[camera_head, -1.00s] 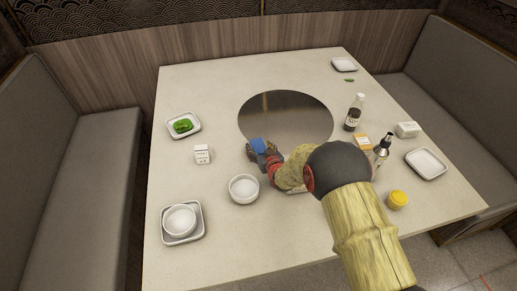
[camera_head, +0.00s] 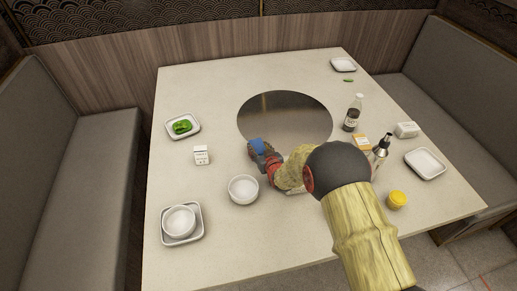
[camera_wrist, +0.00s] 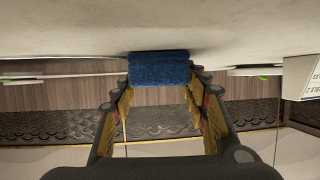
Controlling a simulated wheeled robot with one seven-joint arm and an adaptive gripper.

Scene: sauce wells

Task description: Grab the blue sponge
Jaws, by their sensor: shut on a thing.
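The blue sponge (camera_head: 257,145) is at the end of my gripper, near the left front rim of the round metal plate in the head view. In the wrist view the sponge (camera_wrist: 158,70) lies across between the fingertips. My gripper (camera_wrist: 160,84) is shut on the sponge, with a finger at each side of it. In the head view my gripper (camera_head: 262,150) partly covers the sponge. I cannot tell whether the sponge touches the table.
A white bowl (camera_head: 243,189) stands close to the gripper's left front. A small white box (camera_head: 201,155) and a plate with green peppers (camera_head: 182,126) are further left. A dark bottle (camera_head: 353,113), a metal-topped bottle (camera_head: 380,151) and a yellow jar (camera_head: 396,200) stand right. The round metal plate (camera_head: 290,112) is clear.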

